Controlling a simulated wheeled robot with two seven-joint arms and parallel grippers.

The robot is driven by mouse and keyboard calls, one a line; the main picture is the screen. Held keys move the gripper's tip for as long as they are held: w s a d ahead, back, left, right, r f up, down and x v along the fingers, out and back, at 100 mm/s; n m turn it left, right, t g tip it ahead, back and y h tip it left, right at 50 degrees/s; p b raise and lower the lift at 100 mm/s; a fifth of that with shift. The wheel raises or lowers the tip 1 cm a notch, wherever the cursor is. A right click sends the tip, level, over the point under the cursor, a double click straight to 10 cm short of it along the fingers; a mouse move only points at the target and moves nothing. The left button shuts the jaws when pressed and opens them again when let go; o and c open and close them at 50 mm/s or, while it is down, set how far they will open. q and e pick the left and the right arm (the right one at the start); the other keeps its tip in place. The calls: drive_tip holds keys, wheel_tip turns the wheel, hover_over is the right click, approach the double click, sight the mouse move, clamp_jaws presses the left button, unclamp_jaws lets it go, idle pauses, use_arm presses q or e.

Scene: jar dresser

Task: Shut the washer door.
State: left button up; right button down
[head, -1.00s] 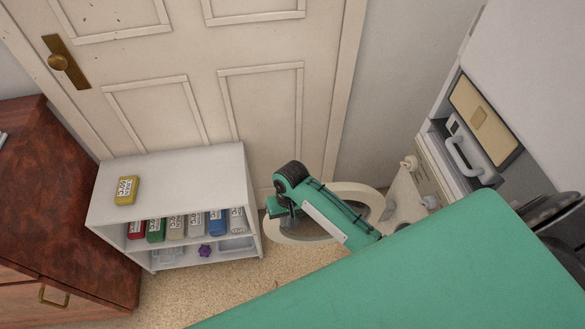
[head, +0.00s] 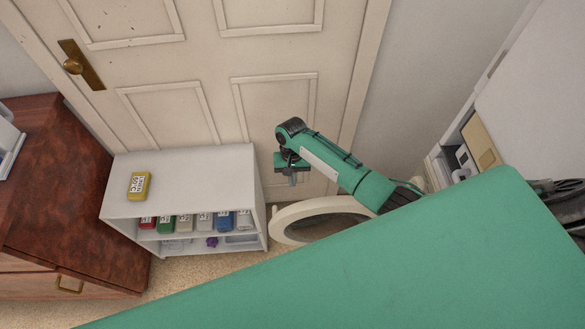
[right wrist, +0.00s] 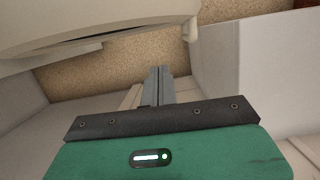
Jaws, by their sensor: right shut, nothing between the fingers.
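The washer door (head: 283,224) is a round cream ring with a dark glass middle, swung open to the left of the washer. My right arm and green body part cover some of it. The washer (head: 437,170) is at the right, mostly hidden behind my green part. My right gripper (head: 292,181) is shut and empty, pointing down just above the door's upper left rim in the picture. In the right wrist view its closed fingers (right wrist: 160,72) are in the middle, and the door's curved edge (right wrist: 110,22) fills the upper left, apart from the fingertips. My left gripper is out of view.
A low white shelf (head: 185,165) stands left of the door, with a yellow packet (head: 139,185) on top and several coloured packets inside. A panelled room door (head: 205,75) is behind. A reddish-brown dresser (head: 70,215) is at the far left.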

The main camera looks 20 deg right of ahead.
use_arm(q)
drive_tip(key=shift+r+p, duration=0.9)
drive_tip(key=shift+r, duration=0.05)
use_arm(e)
drive_tip(key=shift+s+a+f, duration=0.25)
drive_tip(key=shift+s+f, duration=0.2)
drive_tip(key=shift+s, duration=0.3)
drive_tip(key=shift+s+a+f, duration=0.25)
drive_tip(key=shift+s+f, duration=0.2)
drive_tip(key=shift+s, duration=0.3)
drive_tip(key=shift+s+a+f, duration=0.25)
drive_tip(key=shift+s+f, duration=0.2)
drive_tip(key=shift+s, duration=0.3)
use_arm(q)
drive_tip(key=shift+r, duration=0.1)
use_arm(e)
drive_tip(key=shift+s, duration=0.1)
